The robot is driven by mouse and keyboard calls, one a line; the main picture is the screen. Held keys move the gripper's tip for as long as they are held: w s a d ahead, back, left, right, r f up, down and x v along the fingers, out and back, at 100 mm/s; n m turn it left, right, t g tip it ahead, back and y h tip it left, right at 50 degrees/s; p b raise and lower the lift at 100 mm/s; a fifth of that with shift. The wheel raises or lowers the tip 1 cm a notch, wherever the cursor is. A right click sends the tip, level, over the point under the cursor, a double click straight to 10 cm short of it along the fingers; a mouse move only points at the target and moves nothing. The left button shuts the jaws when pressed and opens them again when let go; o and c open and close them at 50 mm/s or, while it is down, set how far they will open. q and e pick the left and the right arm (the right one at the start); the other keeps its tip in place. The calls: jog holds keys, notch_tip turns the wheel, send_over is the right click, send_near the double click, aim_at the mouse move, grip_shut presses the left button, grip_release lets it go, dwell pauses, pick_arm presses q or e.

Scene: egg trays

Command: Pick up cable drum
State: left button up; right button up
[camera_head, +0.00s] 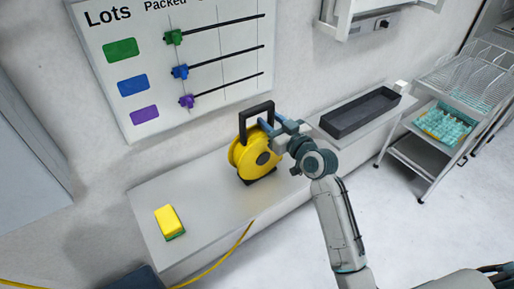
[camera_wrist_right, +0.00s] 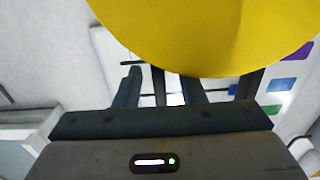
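The cable drum (camera_head: 247,155) is a yellow reel with a black frame and handle. It stands upright on the grey bench (camera_head: 205,200) against the wall. My right gripper (camera_head: 268,127) is at the right side of the drum's handle, partly hidden by its own wrist. In the right wrist view the yellow drum (camera_wrist_right: 205,35) fills the top. There the two fingers are apart, with a dark upright bar of the frame showing between them and gaps on both sides. Whether a finger touches the bar cannot be told. My left gripper is not in view.
A yellow and green sponge (camera_head: 169,221) lies on the bench at left. A black tray (camera_head: 360,112) sits at the bench's right end. A wire-rack cart (camera_head: 425,158) stands at right. A yellow cable (camera_head: 232,247) hangs over the bench's front edge. A lots board (camera_head: 150,65) is on the wall.

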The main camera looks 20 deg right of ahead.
jog(key=shift+w+a, duration=0.1)
jog(key=shift+w, duration=0.25)
jog(key=shift+s, duration=0.1)
jog(key=shift+c, duration=1)
grip_shut()
jog(key=shift+r, duration=0.1)
